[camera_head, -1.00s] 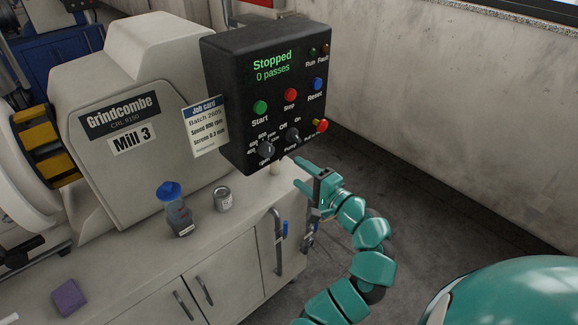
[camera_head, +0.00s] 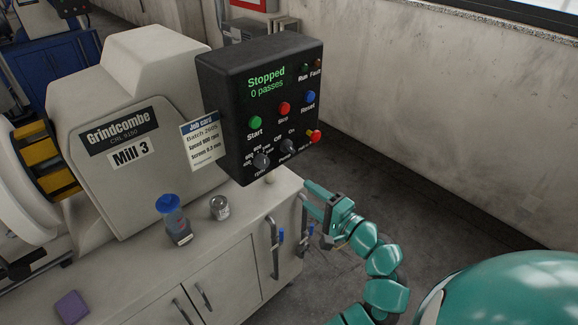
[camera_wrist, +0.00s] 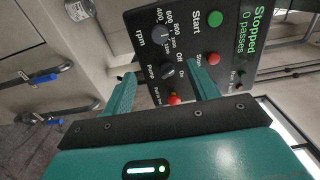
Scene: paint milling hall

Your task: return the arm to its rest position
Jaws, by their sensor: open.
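My teal arm reaches in from the lower right in the head view. My gripper (camera_head: 318,200) is in front of the cabinet's right corner, below the black control box (camera_head: 262,110), and apart from it. In the wrist view my gripper (camera_wrist: 160,88) shows two teal fingers spread apart with nothing between them. The control box (camera_wrist: 200,20) lies beyond the fingertips there. Its screen reads "Stopped, 0 passes". It has green, red and blue buttons, two knobs and a red pull knob.
The Mill 3 machine (camera_head: 120,120) stands at left with a job card (camera_head: 203,143). Floor at right is clear.

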